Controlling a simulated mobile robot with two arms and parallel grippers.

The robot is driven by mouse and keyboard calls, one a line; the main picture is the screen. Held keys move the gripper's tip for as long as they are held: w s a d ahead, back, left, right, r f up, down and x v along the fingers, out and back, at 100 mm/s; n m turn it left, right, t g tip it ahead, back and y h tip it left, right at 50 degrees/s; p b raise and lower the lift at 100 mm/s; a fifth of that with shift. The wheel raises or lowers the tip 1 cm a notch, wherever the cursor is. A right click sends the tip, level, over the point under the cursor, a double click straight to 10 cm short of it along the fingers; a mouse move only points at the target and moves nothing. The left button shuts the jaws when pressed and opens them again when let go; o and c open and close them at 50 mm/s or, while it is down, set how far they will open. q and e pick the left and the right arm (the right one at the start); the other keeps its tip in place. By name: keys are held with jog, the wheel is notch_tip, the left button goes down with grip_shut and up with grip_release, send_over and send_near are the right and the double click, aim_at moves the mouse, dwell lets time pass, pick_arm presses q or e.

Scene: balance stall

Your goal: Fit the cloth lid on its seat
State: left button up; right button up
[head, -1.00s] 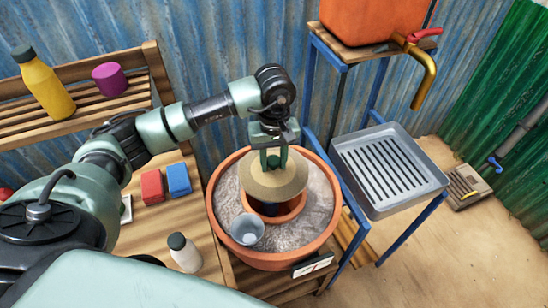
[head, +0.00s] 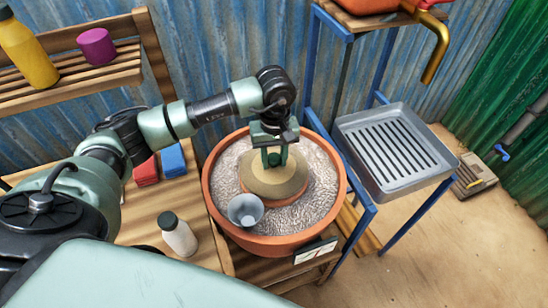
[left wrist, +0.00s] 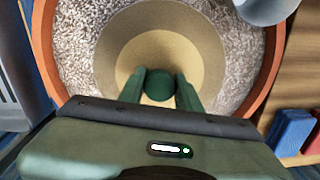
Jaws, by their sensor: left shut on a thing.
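The cloth lid (head: 262,188) is a tan disc with a dark green knob (left wrist: 160,84). My left gripper (head: 274,162) points down and is shut on the knob. The inner pot stands in grey sand inside a large terracotta pot (head: 211,204). I cannot tell whether the lid touches the rim all round. My right gripper is not in view.
A grey cup (head: 245,208) stands on the sand, close to the lid. A white bottle (head: 178,236), red block (head: 145,168) and blue block (head: 172,160) are on the wooden bench. A slotted metal tray (head: 396,152) stands to the right.

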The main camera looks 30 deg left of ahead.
pick_arm(q)
jog(key=shift+f+b, duration=0.35)
jog(key=shift+b, duration=0.55)
dwell(1.2)
dwell(0.3)
jog(key=o, duration=1.3)
jog(key=o, duration=0.5)
jog(key=shift+c, duration=0.2)
jog(key=shift+r, duration=0.2)
jog(key=shift+r+p, duration=0.85)
jog(key=shift+r, duration=0.95)
